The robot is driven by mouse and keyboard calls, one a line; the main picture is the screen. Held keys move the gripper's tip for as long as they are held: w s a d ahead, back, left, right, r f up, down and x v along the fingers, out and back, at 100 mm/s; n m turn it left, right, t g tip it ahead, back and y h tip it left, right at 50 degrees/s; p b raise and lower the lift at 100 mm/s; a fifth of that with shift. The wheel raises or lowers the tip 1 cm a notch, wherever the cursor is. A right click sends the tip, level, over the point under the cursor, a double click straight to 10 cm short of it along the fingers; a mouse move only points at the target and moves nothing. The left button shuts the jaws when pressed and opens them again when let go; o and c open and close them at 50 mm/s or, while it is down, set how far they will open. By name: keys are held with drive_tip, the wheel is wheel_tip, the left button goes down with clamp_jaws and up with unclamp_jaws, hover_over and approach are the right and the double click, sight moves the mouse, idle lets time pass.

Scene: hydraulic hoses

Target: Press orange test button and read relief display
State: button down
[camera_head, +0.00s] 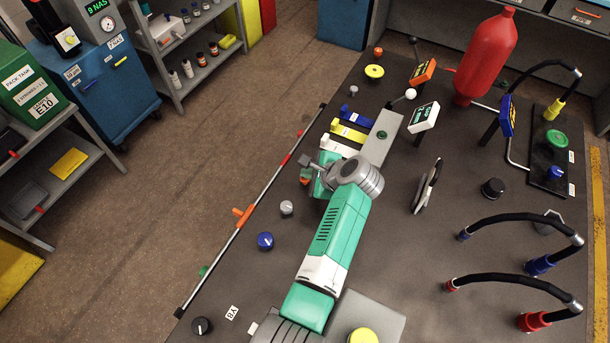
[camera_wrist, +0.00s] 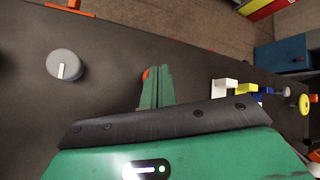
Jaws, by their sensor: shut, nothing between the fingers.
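My gripper (camera_wrist: 156,72) shows in the wrist view as green fingers closed together, with nothing between them. A small orange piece (camera_wrist: 146,73) shows right at the fingertips, mostly hidden behind them. In the head view an orange piece (camera_head: 305,175) is also visible beside my gripper, near the table's left edge. I cannot tell whether it is the test button or whether the fingers touch it. Three displays stand on the table: orange-framed (camera_head: 423,72), white (camera_head: 424,117) and blue (camera_head: 508,115). Their text is too small to read, so I cannot tell which is the relief display.
Blue, yellow and white levers (camera_head: 348,132) stand just beyond my gripper. A grey knob (camera_head: 287,207) and a blue knob (camera_head: 265,241) lie nearer. An orange handle (camera_head: 243,215) sits on the edge rail. A red accumulator (camera_head: 485,58) and black hoses (camera_head: 525,218) occupy the right side.

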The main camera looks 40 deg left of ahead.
idle(0.5)
drive_tip(key=shift+r+p, duration=0.8)
drive_tip(key=shift+p, duration=0.25)
wheel_tip(320, 180, up, 5)
drive_tip(key=p, duration=0.5)
drive_tip(key=shift+r, duration=0.15)
